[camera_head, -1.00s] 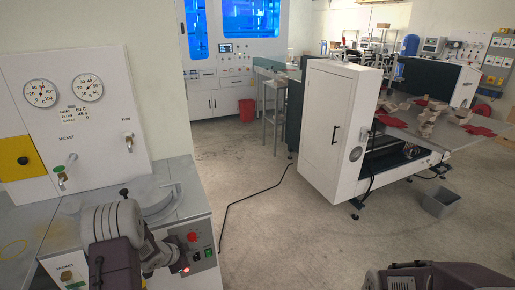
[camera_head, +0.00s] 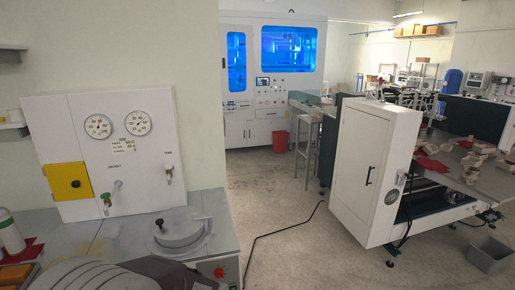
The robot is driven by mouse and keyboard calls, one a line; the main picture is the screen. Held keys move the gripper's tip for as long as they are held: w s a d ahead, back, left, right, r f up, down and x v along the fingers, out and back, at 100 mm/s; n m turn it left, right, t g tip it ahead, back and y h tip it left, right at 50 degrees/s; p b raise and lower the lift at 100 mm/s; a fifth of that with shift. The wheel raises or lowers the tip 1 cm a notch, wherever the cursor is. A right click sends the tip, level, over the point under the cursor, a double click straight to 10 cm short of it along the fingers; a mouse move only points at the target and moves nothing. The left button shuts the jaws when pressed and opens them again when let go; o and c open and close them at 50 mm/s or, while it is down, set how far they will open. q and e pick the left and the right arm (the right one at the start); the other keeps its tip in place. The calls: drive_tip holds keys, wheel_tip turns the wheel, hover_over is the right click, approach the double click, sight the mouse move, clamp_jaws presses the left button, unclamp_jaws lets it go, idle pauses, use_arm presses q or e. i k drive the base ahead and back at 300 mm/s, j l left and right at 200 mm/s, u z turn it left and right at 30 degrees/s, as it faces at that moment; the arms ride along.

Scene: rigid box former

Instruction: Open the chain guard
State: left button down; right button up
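A white upright cabinet (camera_head: 373,174) stands at the right, at the end of a machine. No label shows, so I cannot tell for sure that this panel is the chain guard. The cabinet is across the floor, well away from my arms. Part of my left arm shows at the bottom left edge, but its gripper is out of view. My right gripper is not in view.
A grey bench (camera_head: 110,240) with a round lid (camera_head: 180,228) and a gauge panel (camera_head: 145,160) stands close at the left. A black cable (camera_head: 270,236) crosses the open floor. A grey bin (camera_head: 488,254) stands right of the cabinet. A stool (camera_head: 308,150) stands behind.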

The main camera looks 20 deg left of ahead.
sight(70, 181)
drive_tip(key=u, duration=2)
